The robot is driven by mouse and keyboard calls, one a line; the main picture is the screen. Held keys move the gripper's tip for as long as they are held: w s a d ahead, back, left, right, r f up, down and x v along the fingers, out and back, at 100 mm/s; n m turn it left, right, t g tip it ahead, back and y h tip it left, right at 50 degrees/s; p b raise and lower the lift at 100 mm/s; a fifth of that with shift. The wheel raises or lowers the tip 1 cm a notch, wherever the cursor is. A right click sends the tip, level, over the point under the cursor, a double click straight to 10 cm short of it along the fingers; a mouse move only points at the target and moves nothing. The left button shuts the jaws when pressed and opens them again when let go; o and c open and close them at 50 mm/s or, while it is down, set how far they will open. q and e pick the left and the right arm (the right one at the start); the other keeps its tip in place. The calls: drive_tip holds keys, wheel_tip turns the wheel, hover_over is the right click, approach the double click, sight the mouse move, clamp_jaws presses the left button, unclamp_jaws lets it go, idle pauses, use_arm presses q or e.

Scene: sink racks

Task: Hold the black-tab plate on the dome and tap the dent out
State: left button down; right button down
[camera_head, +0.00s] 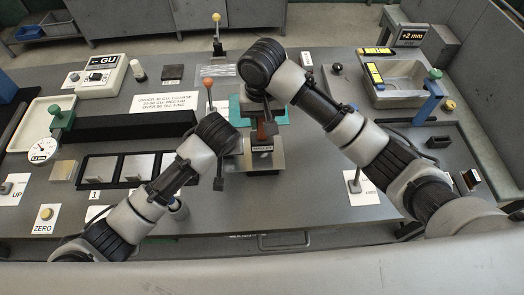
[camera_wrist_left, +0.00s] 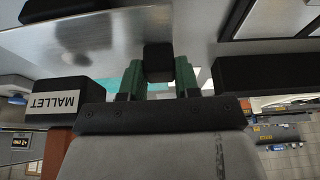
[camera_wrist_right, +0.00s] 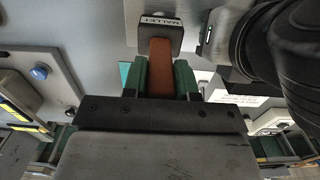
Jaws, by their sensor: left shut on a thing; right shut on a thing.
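My left gripper (camera_head: 238,147) is shut on the black tab (camera_wrist_left: 158,62) of a shiny metal plate (camera_head: 272,166). The plate also fills the upper left of the left wrist view (camera_wrist_left: 95,38). My right gripper (camera_head: 268,115) is shut on the brown handle (camera_wrist_right: 160,70) of the mallet (camera_head: 262,149), whose dark head bears a white MALLET label. The mallet head is over the plate in the head view; I cannot tell whether they touch. The dome is hidden, apparently beneath the plate, and I cannot make out the dent.
A black rack (camera_head: 114,184) with metal plates lies at the left, beside a dial gauge (camera_head: 41,149). A GU meter (camera_head: 103,75) stands at the back left. An orange-knobbed lever (camera_head: 208,82) is behind my left wrist. A grey basin (camera_head: 405,92) is at the back right.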

wheel_tip(320, 180, down, 3)
drive_tip(key=w+r, duration=0.5)
drive_tip(key=shift+w, duration=0.3)
use_arm(q)
drive_tip(key=shift+r, duration=0.15)
use_arm(e)
drive_tip(key=shift+r, duration=0.2)
idle(0.3)
